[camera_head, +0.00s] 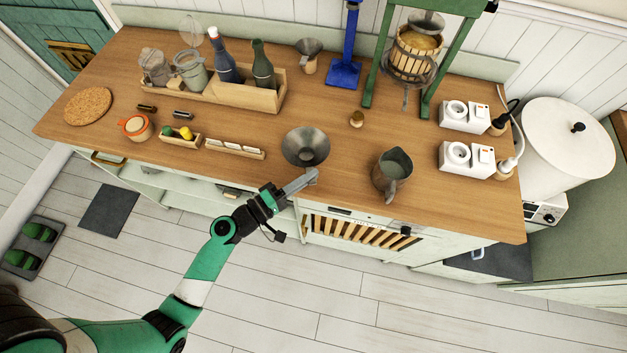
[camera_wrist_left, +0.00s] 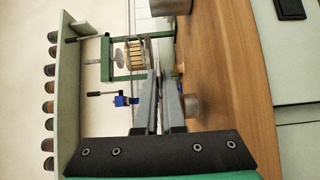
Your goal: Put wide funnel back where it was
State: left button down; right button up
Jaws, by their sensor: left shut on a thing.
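The wide funnel (camera_head: 305,144) is a grey metal bowl shape with a dark centre. It is over the front middle of the wooden counter, its wide mouth facing up. My left gripper (camera_head: 312,176) is shut on its near edge, reaching in from the front. In the left wrist view the two fingers (camera_wrist_left: 160,98) are close together, and a grey metal part of the funnel (camera_wrist_left: 191,107) shows beside them. I cannot tell if the funnel touches the counter. My right gripper is not in view.
A grey pitcher (camera_head: 390,173) stands right of the funnel, a small brass piece (camera_head: 357,119) behind it. A wooden strip holder (camera_head: 235,149) is to the left. A smaller funnel (camera_head: 309,47), a blue stand (camera_head: 343,74) and a green-framed press (camera_head: 413,55) stand behind.

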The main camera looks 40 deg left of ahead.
pick_arm(q)
jog(key=shift+s+f, duration=0.1)
jog(key=shift+f, duration=0.7)
jog(key=shift+s+r, duration=0.15)
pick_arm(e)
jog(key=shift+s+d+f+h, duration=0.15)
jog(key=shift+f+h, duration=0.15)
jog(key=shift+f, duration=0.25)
pick_arm(q)
jog(key=shift+f, duration=0.2)
jog(key=c, duration=1)
grip_release()
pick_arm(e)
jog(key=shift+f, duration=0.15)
pick_arm(q)
jog(key=shift+r, duration=0.15)
